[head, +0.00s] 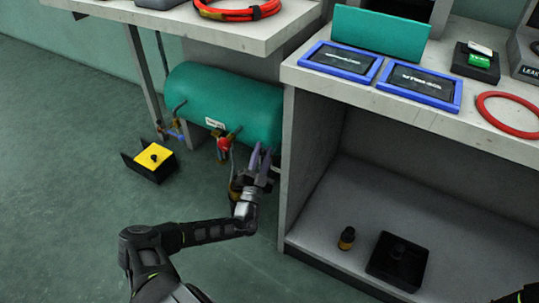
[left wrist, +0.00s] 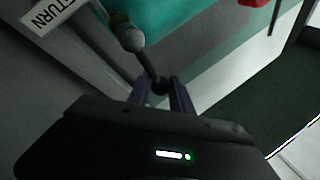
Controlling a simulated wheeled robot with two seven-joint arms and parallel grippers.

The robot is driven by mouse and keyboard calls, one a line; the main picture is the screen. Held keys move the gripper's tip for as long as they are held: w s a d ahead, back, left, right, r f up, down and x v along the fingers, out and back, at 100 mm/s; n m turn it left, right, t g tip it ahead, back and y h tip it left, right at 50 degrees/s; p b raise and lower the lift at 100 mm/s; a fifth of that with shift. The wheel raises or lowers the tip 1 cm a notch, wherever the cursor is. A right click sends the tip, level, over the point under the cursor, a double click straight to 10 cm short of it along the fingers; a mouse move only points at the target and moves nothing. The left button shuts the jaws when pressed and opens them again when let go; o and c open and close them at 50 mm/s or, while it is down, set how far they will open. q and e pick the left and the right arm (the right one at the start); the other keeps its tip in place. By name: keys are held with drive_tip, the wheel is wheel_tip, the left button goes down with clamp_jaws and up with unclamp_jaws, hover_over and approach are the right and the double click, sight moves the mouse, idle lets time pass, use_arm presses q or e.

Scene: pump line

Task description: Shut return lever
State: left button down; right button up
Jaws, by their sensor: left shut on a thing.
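The return lever (left wrist: 143,62) shows in the left wrist view as a dark rod running from a grey rounded pivot to a dark ball end. A white label (left wrist: 50,12), its visible letters reading "TURN", is beside it at the upper left. My left gripper (left wrist: 161,97) has its two purple fingers closed around the ball end. In the head view my left gripper (head: 260,160) is at the right end of the teal tank (head: 225,100), close to the cabinet side. The lever is hidden there. My right gripper is not in view.
A red-handled valve (head: 223,143) and a blue handle (head: 174,133) are on the tank's front. A cabinet wall (head: 307,150) stands close right of my gripper. A black box with a yellow top (head: 155,156) sits on the floor at left. Open floor lies in front.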

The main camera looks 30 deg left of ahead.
use_arm(q)
drive_tip(key=shift+a+n+y, duration=0.4)
drive_tip(key=shift+a+n, duration=0.1)
drive_tip(key=shift+a, duration=0.15)
drive_tip(key=c, duration=1.2)
unclamp_jaws()
drive_tip(key=shift+d, duration=0.1)
drive_tip(key=shift+d, duration=0.1)
drive_tip(key=shift+s+d+f, duration=0.1)
drive_tip(key=shift+s+d+f, duration=0.1)
drive_tip(key=shift+s, duration=0.2)
drive_tip(key=p+v, duration=0.2)
drive_tip(key=v, duration=0.5)
